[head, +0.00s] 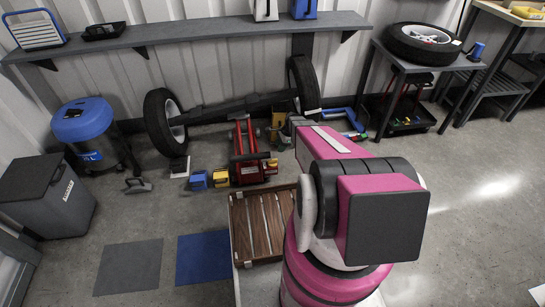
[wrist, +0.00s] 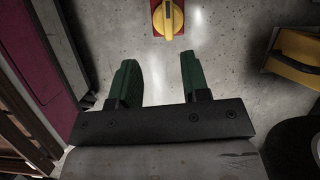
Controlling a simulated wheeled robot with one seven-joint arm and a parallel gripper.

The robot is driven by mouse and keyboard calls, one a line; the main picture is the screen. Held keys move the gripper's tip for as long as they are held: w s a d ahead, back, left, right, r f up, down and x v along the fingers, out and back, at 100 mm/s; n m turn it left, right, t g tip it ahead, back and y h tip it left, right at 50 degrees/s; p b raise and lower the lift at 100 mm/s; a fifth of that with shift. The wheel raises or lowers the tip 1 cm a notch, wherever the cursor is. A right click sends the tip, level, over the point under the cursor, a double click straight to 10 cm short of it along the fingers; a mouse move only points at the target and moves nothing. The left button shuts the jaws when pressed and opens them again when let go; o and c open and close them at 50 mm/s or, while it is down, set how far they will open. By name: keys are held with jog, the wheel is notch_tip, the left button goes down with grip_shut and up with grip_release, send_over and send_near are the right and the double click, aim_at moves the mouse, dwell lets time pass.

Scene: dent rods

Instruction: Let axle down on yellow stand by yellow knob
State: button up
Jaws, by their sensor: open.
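The axle (head: 220,108) is a dark bar with a wheel at each end, spanning the back below the wall shelf. A red jack (head: 240,140) stands under its middle; I cannot tell whether they touch. The yellow stand (head: 279,120) is partly hidden by my arm; a yellow and dark piece (wrist: 292,62) at the right of the wrist view may be part of it. The yellow knob (wrist: 168,18) sits on a red plate at the top of the wrist view. My gripper (wrist: 157,76) has green fingers, spread apart and empty, short of the knob.
A blue block (head: 198,181) and a yellow block (head: 220,178) sit left of the jack's front. A wooden slatted pallet (head: 253,222) lies before it. A blue-lidded vacuum (head: 84,125) and grey bin (head: 45,195) stand left.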

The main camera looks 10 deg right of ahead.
aim_at(272, 162)
jog(key=shift+m, duration=0.6)
jog(key=x, duration=0.8)
jog(key=w+x, duration=0.1)
jog(key=x, duration=0.3)
jog(key=shift+d+f, duration=0.25)
jog(key=shift+d, duration=0.1)
grip_shut()
